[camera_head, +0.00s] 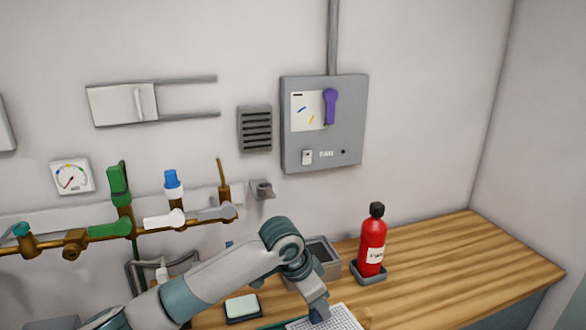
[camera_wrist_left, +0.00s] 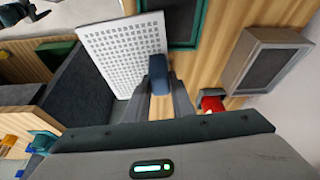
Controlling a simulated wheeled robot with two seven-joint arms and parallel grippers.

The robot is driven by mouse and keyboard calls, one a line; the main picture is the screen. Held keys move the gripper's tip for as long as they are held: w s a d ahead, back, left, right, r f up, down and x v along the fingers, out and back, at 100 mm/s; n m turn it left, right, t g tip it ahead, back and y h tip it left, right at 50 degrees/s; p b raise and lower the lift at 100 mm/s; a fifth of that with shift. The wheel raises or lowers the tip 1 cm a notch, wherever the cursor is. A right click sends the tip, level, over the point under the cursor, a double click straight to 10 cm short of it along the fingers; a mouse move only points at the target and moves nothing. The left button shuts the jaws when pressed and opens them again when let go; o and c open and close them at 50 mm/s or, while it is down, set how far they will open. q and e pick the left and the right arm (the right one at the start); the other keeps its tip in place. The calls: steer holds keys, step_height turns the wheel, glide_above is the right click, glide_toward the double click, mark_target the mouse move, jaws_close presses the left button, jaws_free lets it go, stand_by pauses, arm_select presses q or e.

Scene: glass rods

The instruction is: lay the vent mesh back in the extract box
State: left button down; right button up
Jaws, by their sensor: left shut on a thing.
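The vent mesh (camera_head: 338,318) is a white perforated plate at the bottom edge of the head view, partly cut off. In the left wrist view the mesh (camera_wrist_left: 124,48) lies ahead of my fingers, with a blue grip (camera_wrist_left: 158,68) at its edge. My left gripper (camera_wrist_left: 158,92) is shut on the mesh by this grip. A grey box with a dark inside (camera_head: 329,268), seemingly the extract box, stands on the counter behind my left gripper, which partly hides it. The mesh is apart from this box. My right gripper is not in view.
A red bottle (camera_head: 373,246) stands in a dark holder right of the box. A pale-topped pad (camera_head: 242,307) lies left of my gripper. Brass pipes with valves (camera_head: 120,225) run along the wall. The wooden counter (camera_head: 470,250) is clear at right.

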arm_select(q)
steer(key=s+a+r+n+t+y, duration=0.1)
steer(key=a+n, duration=0.3)
steer(key=a, duration=0.5)
steer(key=s+a+r+n+t+y, duration=0.1)
steer(key=s+a+r+n, duration=0.3)
steer(key=a, duration=0.5)
steer(key=s+a+r+n+y, duration=0.2)
steer(key=a+n, duration=0.3)
steer(key=a, duration=0.4)
steer(key=shift+s+r+t, duration=0.3)
steer(key=shift+t, duration=0.1)
